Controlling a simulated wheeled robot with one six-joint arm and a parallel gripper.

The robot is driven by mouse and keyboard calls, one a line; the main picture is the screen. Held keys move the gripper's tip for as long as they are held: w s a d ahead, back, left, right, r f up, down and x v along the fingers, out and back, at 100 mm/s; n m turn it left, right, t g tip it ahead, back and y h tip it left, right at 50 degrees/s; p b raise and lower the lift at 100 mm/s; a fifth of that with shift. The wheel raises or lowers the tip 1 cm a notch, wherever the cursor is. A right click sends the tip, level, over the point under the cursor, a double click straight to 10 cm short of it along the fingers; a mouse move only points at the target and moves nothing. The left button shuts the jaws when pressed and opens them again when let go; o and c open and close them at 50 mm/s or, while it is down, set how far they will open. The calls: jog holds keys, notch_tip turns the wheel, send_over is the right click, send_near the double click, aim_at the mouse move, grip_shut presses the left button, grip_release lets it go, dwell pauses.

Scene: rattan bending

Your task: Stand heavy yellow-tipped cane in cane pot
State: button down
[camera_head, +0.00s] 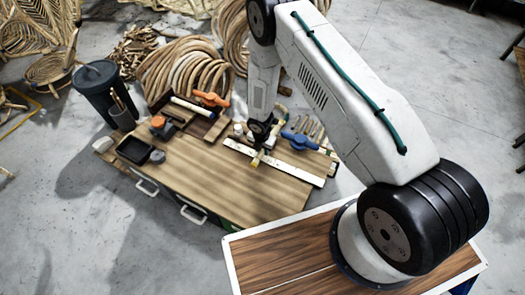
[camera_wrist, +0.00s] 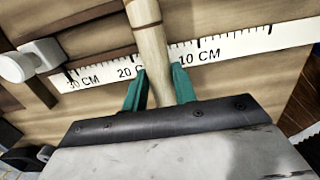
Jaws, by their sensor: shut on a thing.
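My gripper (camera_head: 262,133) is over the right part of the workbench, above the white ruler. In the wrist view its teal fingers (camera_wrist: 158,82) are shut on a pale cane (camera_wrist: 148,38), one on each side. The cane runs up out of the top of that view, across the ruler. In the head view a short piece of the cane with a yellow tip (camera_head: 256,160) shows below the gripper; the rest is hidden. The likely cane pot (camera_head: 122,118) is a small grey pot with canes standing in it, at the bench's far left corner.
A large dark bin (camera_head: 98,84) stands behind the pot. On the bench (camera_head: 205,180) are the white ruler (camera_head: 300,172), a blue clamp (camera_head: 300,141), an orange clamp (camera_head: 211,99) and a black tray (camera_head: 134,150). Coiled rattan (camera_head: 180,70) lies behind. The front bench top is clear.

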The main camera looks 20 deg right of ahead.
jog(key=shift+f, duration=0.6)
jog(key=shift+f, duration=0.45)
jog(key=c, duration=1.1)
grip_release()
jog(key=shift+r, duration=0.2)
